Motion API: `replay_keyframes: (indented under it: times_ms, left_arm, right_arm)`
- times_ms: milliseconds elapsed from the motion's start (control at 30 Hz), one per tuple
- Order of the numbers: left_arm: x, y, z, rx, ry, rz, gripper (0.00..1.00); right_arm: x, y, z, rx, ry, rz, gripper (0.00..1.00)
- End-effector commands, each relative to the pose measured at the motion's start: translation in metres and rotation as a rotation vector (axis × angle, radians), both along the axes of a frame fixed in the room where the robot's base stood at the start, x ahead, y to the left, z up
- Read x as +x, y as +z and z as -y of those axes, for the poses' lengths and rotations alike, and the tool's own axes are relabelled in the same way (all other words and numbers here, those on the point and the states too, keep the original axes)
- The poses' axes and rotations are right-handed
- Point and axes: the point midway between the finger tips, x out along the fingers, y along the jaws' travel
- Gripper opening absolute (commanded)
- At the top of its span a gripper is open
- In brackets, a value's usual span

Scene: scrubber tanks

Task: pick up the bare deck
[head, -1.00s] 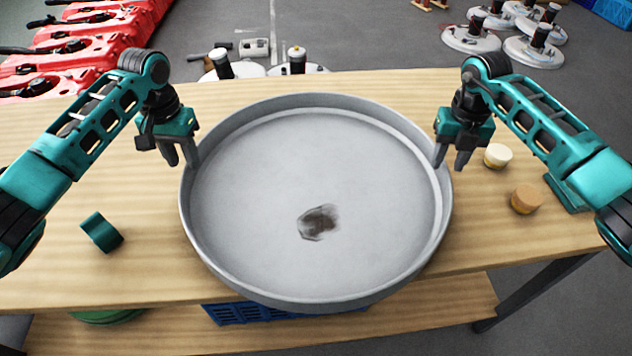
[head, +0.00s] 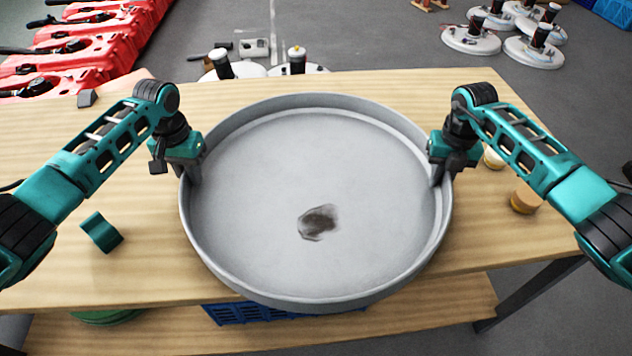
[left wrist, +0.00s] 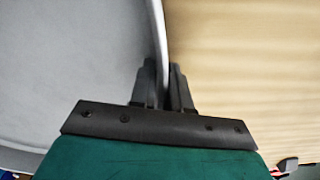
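The bare deck (head: 313,258) is a large round grey pan with a raised rim and a dark smudge on its floor. It rests flat on the wooden bench. My left gripper (head: 191,174) is at the deck's left rim. In the left wrist view its fingers (left wrist: 164,88) lie close on either side of the rim (left wrist: 160,35), with hardly any gap. My right gripper (head: 440,174) is down at the right rim, with one finger showing inside the deck. Its other finger is hidden, so its grip is unclear.
A cream round piece (head: 494,158) and an orange-brown one (head: 525,201) are near my right arm. A blue crate (head: 245,313) sits on the lower shelf. Red machines (head: 75,45) stand behind left.

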Motion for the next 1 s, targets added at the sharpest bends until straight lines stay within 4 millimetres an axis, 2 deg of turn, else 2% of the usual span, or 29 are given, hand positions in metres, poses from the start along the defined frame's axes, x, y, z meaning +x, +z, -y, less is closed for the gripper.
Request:
replay_keyframes:
  times_ms: [33, 167, 1000]
  left_arm:
    - [0.0001, 0.0002, -0.0001, 0.0, 0.0, 0.0, 0.11]
    - [0.0001, 0.0003, -0.0001, 0.0, 0.0, 0.0, 0.0]
    - [0.0003, 0.0008, -0.0003, 0.0, 0.001, 0.001, 0.0]
  right_arm:
    - [0.0001, 0.0002, 0.0002, 0.0, 0.0, 0.0, 0.11]
    - [0.0001, 0.0002, 0.0002, 0.0, 0.0, 0.0, 0.0]
    - [0.0003, 0.0006, 0.0003, 0.0, 0.0, 0.001, 0.0]
